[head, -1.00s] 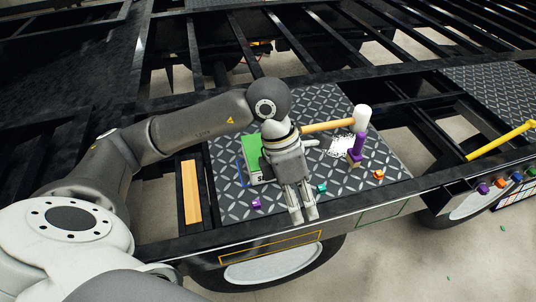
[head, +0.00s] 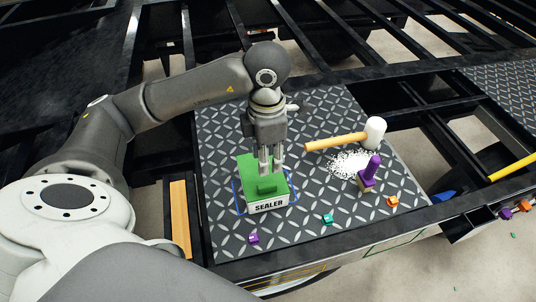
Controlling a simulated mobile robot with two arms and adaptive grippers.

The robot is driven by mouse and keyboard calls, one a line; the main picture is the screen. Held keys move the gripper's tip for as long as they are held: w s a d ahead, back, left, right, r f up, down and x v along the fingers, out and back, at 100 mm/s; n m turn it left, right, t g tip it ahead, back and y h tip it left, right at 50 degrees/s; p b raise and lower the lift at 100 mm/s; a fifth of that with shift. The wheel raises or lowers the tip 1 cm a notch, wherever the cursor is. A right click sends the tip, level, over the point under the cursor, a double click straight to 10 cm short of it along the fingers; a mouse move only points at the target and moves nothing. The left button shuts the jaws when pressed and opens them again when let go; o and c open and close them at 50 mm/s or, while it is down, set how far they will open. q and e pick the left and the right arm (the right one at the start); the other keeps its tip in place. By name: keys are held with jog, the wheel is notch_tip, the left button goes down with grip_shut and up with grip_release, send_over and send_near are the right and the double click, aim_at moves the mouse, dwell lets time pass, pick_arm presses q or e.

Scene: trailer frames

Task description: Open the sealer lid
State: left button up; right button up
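The sealer box (head: 268,206) is white, with "SEALER" on its front, and stands upright on the diamond-plate deck. Its green lid (head: 248,171) lies closed on top and has a raised green block as a handle (head: 268,186). My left gripper (head: 271,171) points down over the lid, at the handle's far side. Its two fingers are parallel with a gap between them, and no object shows held. I cannot tell whether the fingertips touch the lid or handle. My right gripper is not in view.
A mallet (head: 336,142) lies behind white granules (head: 349,162). A purple-handled stamp-like tool (head: 370,172) stands right of the box. Small purple (head: 253,238), teal (head: 327,219) and orange (head: 392,201) pieces lie near the front edge. Open frame gaps surround the deck.

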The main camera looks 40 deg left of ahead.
aim_at(267, 184)
pick_arm(q)
jog(key=f, duration=0.1)
jog(key=f+p, duration=0.1)
jog(key=f, duration=0.1)
jog(key=s+f, duration=0.1)
jog(key=f, duration=0.1)
jog(key=shift+s+d+f, duration=0.1)
jog(key=shift+d+f, duration=0.1)
jog(key=shift+d, duration=0.1)
jog(key=f, duration=0.1)
jog(key=f+p, duration=0.1)
jog(key=f, duration=0.2)
jog(key=shift+w+a+f, duration=0.1)
jog(key=shift+w, duration=0.15)
jog(key=shift+f, duration=0.1)
jog(key=shift+c, duration=1.5)
grip_shut()
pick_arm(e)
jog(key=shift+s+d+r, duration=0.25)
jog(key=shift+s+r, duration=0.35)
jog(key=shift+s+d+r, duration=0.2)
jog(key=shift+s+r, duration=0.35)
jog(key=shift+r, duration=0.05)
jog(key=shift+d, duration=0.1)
